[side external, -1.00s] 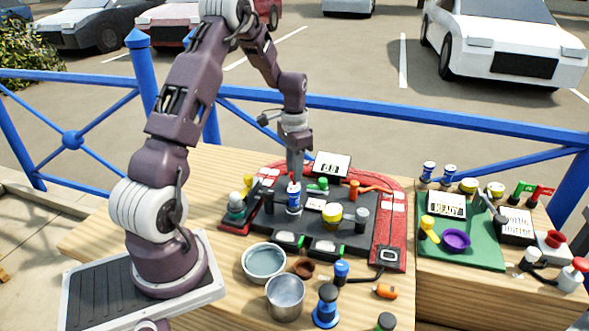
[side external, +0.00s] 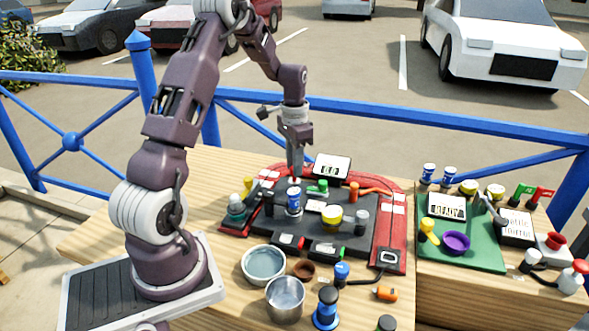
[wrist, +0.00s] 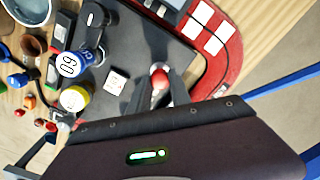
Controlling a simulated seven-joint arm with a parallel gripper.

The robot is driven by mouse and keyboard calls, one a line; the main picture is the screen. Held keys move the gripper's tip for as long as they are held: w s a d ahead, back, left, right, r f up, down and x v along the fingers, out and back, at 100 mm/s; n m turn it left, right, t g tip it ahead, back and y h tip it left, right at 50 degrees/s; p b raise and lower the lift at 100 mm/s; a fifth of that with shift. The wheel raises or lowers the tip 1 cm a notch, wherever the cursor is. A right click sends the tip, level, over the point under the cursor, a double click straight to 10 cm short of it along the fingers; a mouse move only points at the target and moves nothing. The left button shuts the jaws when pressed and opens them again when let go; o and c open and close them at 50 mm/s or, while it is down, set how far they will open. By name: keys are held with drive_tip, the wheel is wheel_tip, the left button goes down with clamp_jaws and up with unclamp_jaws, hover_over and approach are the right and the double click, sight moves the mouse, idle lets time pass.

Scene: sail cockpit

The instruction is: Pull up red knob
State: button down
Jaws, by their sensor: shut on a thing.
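The red knob (wrist: 159,76) shows in the wrist view as a round red top on a pale stem, between the two fingers. My gripper (wrist: 160,84) is shut on it, with a finger at each side. In the side external view my gripper (side external: 296,177) points down at the back of the dark panel (side external: 265,222), behind a blue and white can (side external: 294,199). The knob is mostly hidden there by the fingers and the can.
The panel has a red border (side external: 392,252), a yellow knob (side external: 331,213), a green part (side external: 318,187) and a white display (side external: 332,167) close to my gripper. Bowls (side external: 264,263) stand in front. A green board (side external: 470,250) lies to the right.

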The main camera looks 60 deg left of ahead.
drive_tip(key=c, duration=1.2)
unclamp_jaws()
drive_tip(key=shift+o, duration=0.2)
drive_tip(key=shift+r, duration=0.15)
wheel_tip(320, 180, up, 7)
drive_tip(key=shift+f, duration=0.1)
